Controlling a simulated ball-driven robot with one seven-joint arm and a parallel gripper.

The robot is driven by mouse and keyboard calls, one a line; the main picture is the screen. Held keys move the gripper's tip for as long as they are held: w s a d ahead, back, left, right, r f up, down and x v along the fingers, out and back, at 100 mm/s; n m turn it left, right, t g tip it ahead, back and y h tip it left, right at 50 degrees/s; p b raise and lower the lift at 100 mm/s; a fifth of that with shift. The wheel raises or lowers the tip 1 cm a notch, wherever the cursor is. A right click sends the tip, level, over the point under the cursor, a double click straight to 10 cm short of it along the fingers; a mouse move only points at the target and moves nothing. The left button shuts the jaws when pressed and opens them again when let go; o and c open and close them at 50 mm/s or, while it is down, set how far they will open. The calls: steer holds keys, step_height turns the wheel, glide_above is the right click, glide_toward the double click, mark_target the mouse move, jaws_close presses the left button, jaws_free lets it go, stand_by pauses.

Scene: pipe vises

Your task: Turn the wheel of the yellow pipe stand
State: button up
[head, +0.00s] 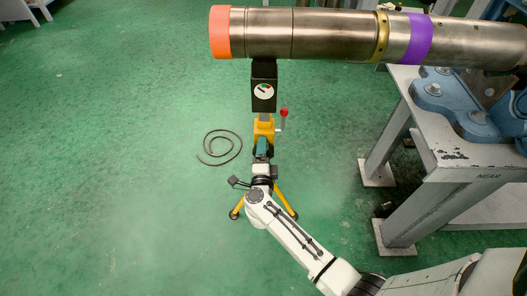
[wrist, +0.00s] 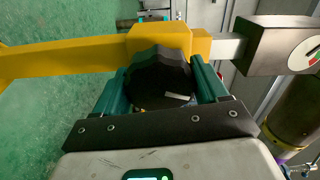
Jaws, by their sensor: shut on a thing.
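The yellow pipe stand (head: 264,128) stands on the green floor under the end of a large metal pipe (head: 330,33). Its black head with a round dial (head: 263,91) is beneath the pipe. In the wrist view the stand's yellow body (wrist: 100,57) crosses the top, and its black knobbed wheel (wrist: 158,78) with a pale mark faces me. My gripper (wrist: 160,85) is shut on this wheel, with one teal finger on each side. In the head view my gripper (head: 261,150) is in front of the stand and hides the wheel.
A red-tipped lever (head: 283,113) sticks out at the stand's right. A coiled dark cable (head: 220,147) lies on the floor to the left. A grey steel bench (head: 440,150) with blue clamps (head: 465,105) stands at the right.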

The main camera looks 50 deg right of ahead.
steer(key=m, duration=0.5)
steer(key=shift+a+f+b, duration=0.1)
steer(key=shift+a+b, duration=0.05)
steer(key=shift+b, duration=0.2)
steer(key=shift+m, duration=0.3)
steer(key=o, duration=1)
steer(key=shift+o, duration=0.2)
steer(key=p+v, duration=0.1)
steer(key=v, duration=0.9)
steer(key=shift+s+a+p, duration=0.25)
steer(key=shift+p, duration=0.15)
